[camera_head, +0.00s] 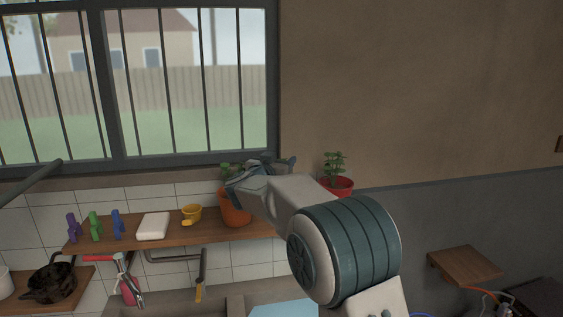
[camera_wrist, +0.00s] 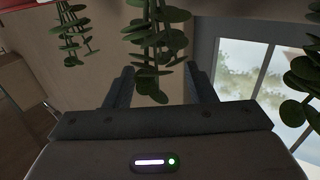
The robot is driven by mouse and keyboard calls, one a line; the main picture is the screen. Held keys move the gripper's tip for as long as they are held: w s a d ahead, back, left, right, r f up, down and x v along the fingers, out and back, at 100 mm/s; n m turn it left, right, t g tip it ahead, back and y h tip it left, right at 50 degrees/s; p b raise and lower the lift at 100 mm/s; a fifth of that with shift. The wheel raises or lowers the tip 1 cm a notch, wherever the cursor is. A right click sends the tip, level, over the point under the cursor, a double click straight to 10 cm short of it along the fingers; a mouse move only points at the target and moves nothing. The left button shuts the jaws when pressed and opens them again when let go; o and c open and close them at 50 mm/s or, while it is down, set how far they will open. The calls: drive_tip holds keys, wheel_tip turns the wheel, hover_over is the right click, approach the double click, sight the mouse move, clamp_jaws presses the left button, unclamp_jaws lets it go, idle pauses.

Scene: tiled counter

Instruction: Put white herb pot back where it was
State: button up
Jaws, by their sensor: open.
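I cannot make out a white herb pot in the head view; my arm and gripper cover part of the shelf there. My gripper (camera_head: 262,166) is beside and above an orange pot (camera_head: 235,209), which it partly covers. In the wrist view my gripper (camera_wrist: 159,72) is open. Leafy green stems (camera_wrist: 151,50) show between and beyond its two fingers, and the pot they grow from is not clearly seen. I cannot tell whether the fingers touch the plant. A red pot (camera_head: 338,186) with a green plant stands to the right of the gripper.
The wooden shelf (camera_head: 120,238) also holds purple (camera_head: 72,228), green (camera_head: 95,227) and blue (camera_head: 117,225) figures, a white block (camera_head: 153,226) and a yellow cup (camera_head: 192,214). A barred window (camera_head: 190,90) is behind. More foliage (camera_wrist: 300,90) is at the wrist view's right.

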drive_tip(key=s+a+r+n+t+y+b, duration=0.1)
drive_tip(key=s+y, duration=0.2)
drive_tip(key=s, duration=0.3)
drive_tip(key=s+a+r+n+y+b, duration=0.1)
drive_tip(key=s+n+y+b, duration=0.1)
drive_tip(key=s, duration=0.3)
drive_tip(key=s+d+f+g, duration=0.4)
drive_tip(key=s+f, duration=0.3)
drive_tip(key=s, duration=0.4)
drive_tip(key=s+d+f+n+g+y, duration=0.1)
drive_tip(key=s+d+f+g, duration=0.4)
drive_tip(key=s, duration=0.7)
drive_tip(key=s+d+f+g, duration=0.5)
drive_tip(key=s+d+f, duration=0.3)
drive_tip(key=s, duration=0.4)
drive_tip(key=shift+d+f+y, duration=0.2)
drive_tip(key=shift+f+y, duration=0.2)
drive_tip(key=shift+f, duration=0.5)
drive_tip(key=shift+s, duration=0.1)
